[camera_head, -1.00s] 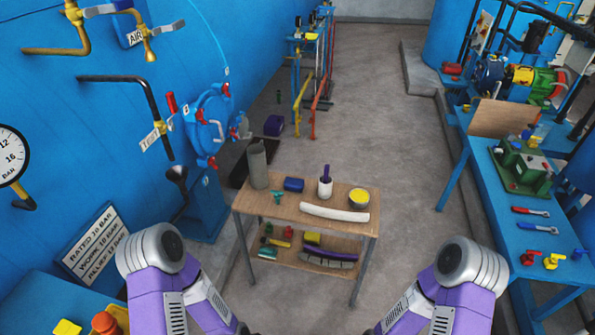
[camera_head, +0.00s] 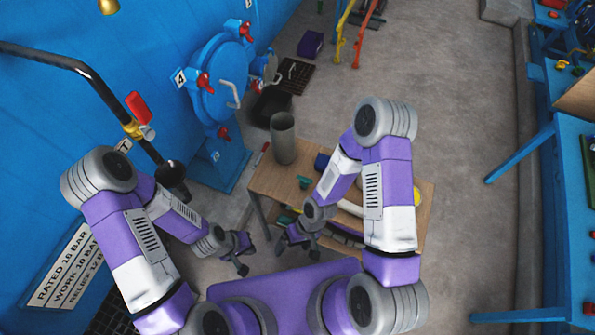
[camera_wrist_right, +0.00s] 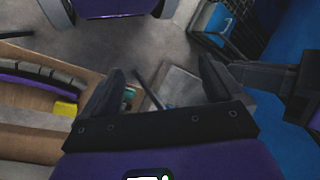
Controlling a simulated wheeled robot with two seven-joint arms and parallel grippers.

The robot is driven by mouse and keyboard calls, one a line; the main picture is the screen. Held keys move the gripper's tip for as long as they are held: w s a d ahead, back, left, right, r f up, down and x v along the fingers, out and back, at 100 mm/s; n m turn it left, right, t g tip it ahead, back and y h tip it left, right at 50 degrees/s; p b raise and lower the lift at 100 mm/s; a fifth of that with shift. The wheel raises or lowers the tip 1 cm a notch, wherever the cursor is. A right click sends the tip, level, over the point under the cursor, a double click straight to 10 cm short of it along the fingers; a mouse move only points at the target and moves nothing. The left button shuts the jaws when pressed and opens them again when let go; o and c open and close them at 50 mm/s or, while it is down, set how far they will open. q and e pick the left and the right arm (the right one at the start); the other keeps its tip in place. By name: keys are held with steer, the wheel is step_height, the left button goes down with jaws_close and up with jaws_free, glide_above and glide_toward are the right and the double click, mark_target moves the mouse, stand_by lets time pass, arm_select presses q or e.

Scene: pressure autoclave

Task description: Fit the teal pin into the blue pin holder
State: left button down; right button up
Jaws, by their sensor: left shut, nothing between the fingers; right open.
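The teal pin (camera_head: 304,182) lies on the wooden table top (camera_head: 272,181) in the head view. The blue pin holder (camera_head: 321,160) stands just behind it to the right, partly hidden by my right arm. My left gripper (camera_head: 244,258) is shut and empty, low in front of the table's left side. My right gripper (camera_head: 297,246) is open and empty at the table's front edge, nearer the camera than the pin and apart from it. Its spread fingers (camera_wrist_right: 160,88) also show in the right wrist view, with nothing between them; I cannot clearly identify the pin there.
A tall grey cylinder (camera_head: 283,140) stands at the table's back left. A white curved piece (camera_head: 350,207) lies partly behind my right arm. The lower shelf holds several items. The blue autoclave (camera_head: 222,80) is at left, a blue bench (camera_head: 575,200) at right, with open floor between.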

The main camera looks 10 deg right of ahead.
mark_target(304, 182)
steer(key=s+d+f+n+g+h+b, duration=0.2)
steer(key=s+d+f+n+g+h, duration=0.25)
steer(key=n+h, duration=0.45)
steer(key=w+d+n+t+h+b, duration=0.2)
steer(key=w+d+n+t+h, duration=0.2)
steer(key=d+n+t+h, duration=0.3)
steer(key=w+a+r+n+t+b, duration=0.1)
steer(key=w+a+n+t+b, duration=0.1)
steer(key=w+n+t, duration=0.2)
steer(key=w+a+r+n+t+y+b, duration=0.1)
steer(key=w+a+n+t+b, duration=0.1)
steer(key=w+t, duration=0.4)
steer(key=w+a+r+n+t+b, duration=0.1)
steer(key=w+a+n+t+b, duration=0.1)
steer(key=w+n+t, duration=0.3)
steer(key=shift+w+a+r+n+y, duration=0.25)
steer(key=shift+w+a+n+y, duration=0.05)
steer(key=shift+w+a, duration=0.4)
steer(key=x, duration=0.7)
steer(key=shift+w+d, duration=0.1)
steer(key=shift+c, duration=0.2)
